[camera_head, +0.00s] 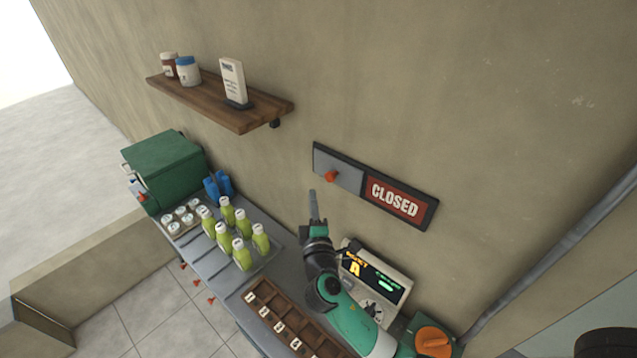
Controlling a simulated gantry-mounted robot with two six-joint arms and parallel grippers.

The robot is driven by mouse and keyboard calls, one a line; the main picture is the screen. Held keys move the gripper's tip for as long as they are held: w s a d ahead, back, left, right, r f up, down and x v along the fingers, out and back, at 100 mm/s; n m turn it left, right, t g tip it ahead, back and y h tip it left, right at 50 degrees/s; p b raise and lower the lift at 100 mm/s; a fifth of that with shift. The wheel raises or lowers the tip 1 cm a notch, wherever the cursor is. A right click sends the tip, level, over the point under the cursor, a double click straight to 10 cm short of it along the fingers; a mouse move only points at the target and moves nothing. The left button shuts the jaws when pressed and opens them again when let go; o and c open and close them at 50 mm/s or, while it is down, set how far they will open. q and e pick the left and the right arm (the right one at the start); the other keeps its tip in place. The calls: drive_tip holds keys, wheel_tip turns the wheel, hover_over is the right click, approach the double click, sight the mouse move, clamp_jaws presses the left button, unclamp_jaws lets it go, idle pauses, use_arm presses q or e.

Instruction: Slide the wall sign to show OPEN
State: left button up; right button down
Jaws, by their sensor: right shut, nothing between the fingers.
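The wall sign (428,217) is a dark frame on the wall. Its right part shows a red panel reading CLOSED (395,199). A grey sliding cover (345,167) with a red knob (331,176) sits over its left part. My right gripper (313,194) is shut and empty, with its fingers pointing up. In the picture it is just below and left of the red knob, apart from it. Whether it touches the wall, I cannot tell. My left gripper is not in view.
A wooden shelf (205,98) with jars and a card stand is on the wall at upper left. Below are a green machine (165,165), several green bottles (242,253), a brown compartment tray (262,295) and a display screen (374,276). The wall around the sign is clear.

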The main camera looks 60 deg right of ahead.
sight(333, 175)
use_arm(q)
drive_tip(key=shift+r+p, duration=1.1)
use_arm(e)
drive_tip(key=w+d, duration=0.1)
drive_tip(key=d, duration=0.7)
drive_tip(key=shift+w+r, duration=0.2)
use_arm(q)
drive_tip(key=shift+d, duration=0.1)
use_arm(e)
drive_tip(key=shift+a, duration=0.15)
